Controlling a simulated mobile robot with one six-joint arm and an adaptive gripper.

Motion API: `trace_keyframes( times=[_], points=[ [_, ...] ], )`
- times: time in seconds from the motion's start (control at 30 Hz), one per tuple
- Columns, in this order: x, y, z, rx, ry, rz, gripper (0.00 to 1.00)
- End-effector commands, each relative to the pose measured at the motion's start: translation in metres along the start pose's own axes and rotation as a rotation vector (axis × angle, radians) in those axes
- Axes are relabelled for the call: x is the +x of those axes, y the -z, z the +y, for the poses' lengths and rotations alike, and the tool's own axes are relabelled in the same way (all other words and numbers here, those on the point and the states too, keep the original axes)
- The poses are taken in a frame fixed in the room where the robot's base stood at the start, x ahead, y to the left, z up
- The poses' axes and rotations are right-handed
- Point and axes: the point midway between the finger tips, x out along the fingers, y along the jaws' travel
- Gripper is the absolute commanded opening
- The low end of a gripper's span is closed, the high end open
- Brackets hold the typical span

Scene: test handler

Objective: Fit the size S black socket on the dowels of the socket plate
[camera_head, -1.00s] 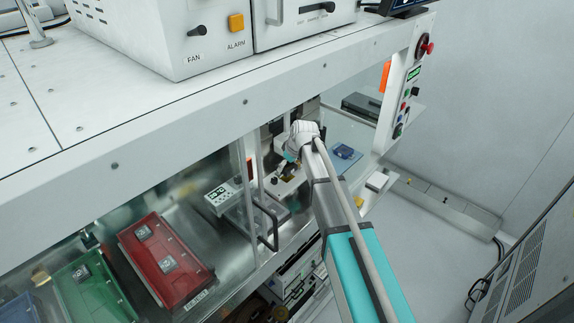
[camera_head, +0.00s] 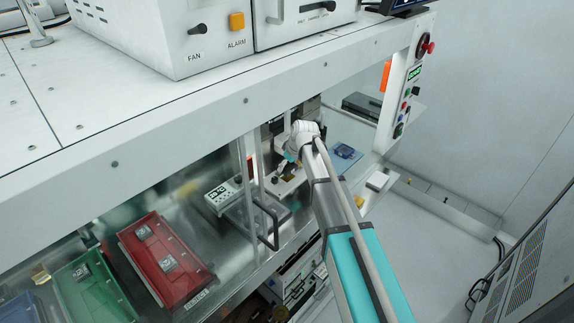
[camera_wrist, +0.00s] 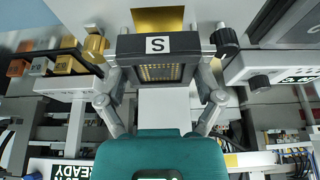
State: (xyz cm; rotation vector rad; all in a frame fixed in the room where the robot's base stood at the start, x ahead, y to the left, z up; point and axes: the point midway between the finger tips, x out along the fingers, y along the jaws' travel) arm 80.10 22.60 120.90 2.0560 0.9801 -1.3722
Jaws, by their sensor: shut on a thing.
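The black socket (camera_wrist: 151,72), with a white label marked S, is held between the two fingers of my gripper (camera_wrist: 158,80) in the wrist view. Its recessed face shows rows of small gold contacts. A gold-coloured plate (camera_wrist: 157,19) lies just beyond the socket; I cannot tell whether it is the socket plate. No dowels can be made out, and I cannot tell whether the socket touches anything below. In the head view my wrist (camera_head: 303,136) reaches into the machine's opening and hides most of the gripper and the socket.
A gold knob (camera_wrist: 95,46) and a black knob (camera_wrist: 225,39) stand close on either side of the socket. Small grey and copper blocks (camera_wrist: 40,67) line the left. A red tray (camera_head: 154,240), a green tray (camera_head: 72,308) and a door handle (camera_head: 274,230) are left of my arm.

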Motion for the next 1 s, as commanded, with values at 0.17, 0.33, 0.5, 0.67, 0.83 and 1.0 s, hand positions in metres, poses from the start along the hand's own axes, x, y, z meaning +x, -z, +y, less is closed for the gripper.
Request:
trace_keyframes(
  times=[0.17, 0.33, 0.5, 0.67, 0.83, 1.0],
  points=[
    [0.002, -0.001, 0.000, 0.000, 0.000, 0.000, 0.28],
    [0.004, -0.003, 0.001, 0.001, 0.000, 0.000, 0.28],
    [0.007, -0.004, 0.001, 0.001, 0.000, 0.000, 0.28],
    [0.010, -0.005, 0.001, 0.001, 0.000, 0.000, 0.28],
    [0.012, -0.006, 0.001, 0.001, 0.000, 0.000, 0.28],
    [0.013, -0.006, 0.001, 0.001, 0.000, 0.000, 0.28]
  ],
)
